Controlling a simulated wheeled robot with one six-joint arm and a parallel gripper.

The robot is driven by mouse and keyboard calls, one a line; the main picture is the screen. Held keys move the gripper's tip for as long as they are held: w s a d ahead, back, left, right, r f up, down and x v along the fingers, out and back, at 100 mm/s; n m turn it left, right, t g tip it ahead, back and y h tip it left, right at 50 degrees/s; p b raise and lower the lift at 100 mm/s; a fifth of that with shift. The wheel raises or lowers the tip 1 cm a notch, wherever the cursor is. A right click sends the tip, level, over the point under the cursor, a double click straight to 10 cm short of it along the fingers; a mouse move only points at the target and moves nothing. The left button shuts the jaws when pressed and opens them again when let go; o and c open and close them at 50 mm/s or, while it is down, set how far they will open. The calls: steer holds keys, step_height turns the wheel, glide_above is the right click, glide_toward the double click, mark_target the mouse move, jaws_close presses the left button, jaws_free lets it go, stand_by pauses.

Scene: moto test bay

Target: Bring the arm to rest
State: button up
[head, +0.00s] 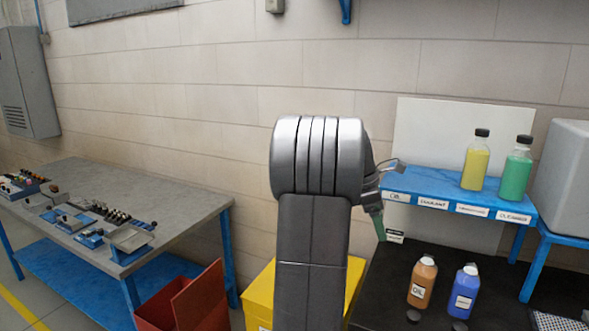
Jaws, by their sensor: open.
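My arm rises in the middle of the head view, its thick grey link and rounded joint in front of the wall. My gripper (387,179) shows only in part, to the right of that joint and near the left end of the blue shelf (425,183). Its jaws are open and I see nothing held between them. Much of the gripper is hidden behind the arm.
A yellow bottle (475,166) and a green bottle (515,172) stand on the labelled shelf. Below, an orange-brown bottle (422,284) and a blue bottle (464,292) stand on the black bench top (388,290). A grey workbench (185,215) with tools is at left, a yellow bin (260,298) near my arm.

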steer(key=a+f+m+y, duration=0.1)
steer(key=a+f+m, duration=0.2)
steer(key=f, duration=0.6)
steer(key=s+a+f+m+y, duration=0.1)
steer(key=a+f+m, duration=0.3)
steer(key=f, duration=0.6)
steer(key=shift+s+a+f+y, duration=0.15)
steer(key=shift+a+f+y, duration=0.05)
steer(key=shift+a+y, duration=0.7)
steer(key=shift+a+r, duration=0.1)
steer(key=shift+a, duration=0.05)
